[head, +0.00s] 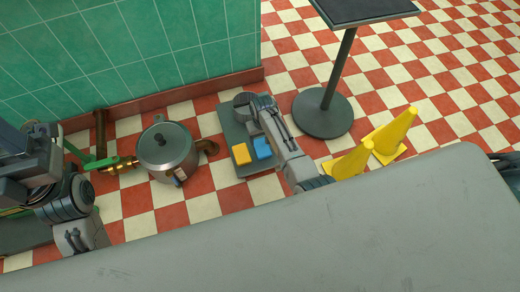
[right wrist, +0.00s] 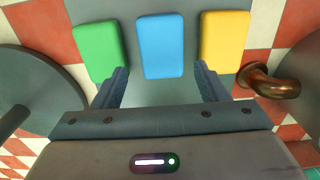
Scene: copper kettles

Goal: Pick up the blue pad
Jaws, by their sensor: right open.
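The blue pad (head: 262,147) lies on a dark grey tray (head: 229,123) on the floor, just right of the yellow pad (head: 241,154) in the head view. In the right wrist view the blue pad (right wrist: 161,45) lies between the green pad (right wrist: 97,51) and the yellow pad (right wrist: 225,38). My right gripper (right wrist: 162,69) is open and empty above the tray, its fingers to either side of the blue pad's line. My right arm hides the green pad in the head view. My left arm is at the left edge, its fingers not clear.
A steel kettle (head: 167,152) with a copper spout stands left of the tray. A round-based pedestal stand (head: 323,113) is right of it. Two yellow cones (head: 391,133) stand farther right. A tiled green wall (head: 130,50) is behind. A grey surface (head: 300,235) fills the front.

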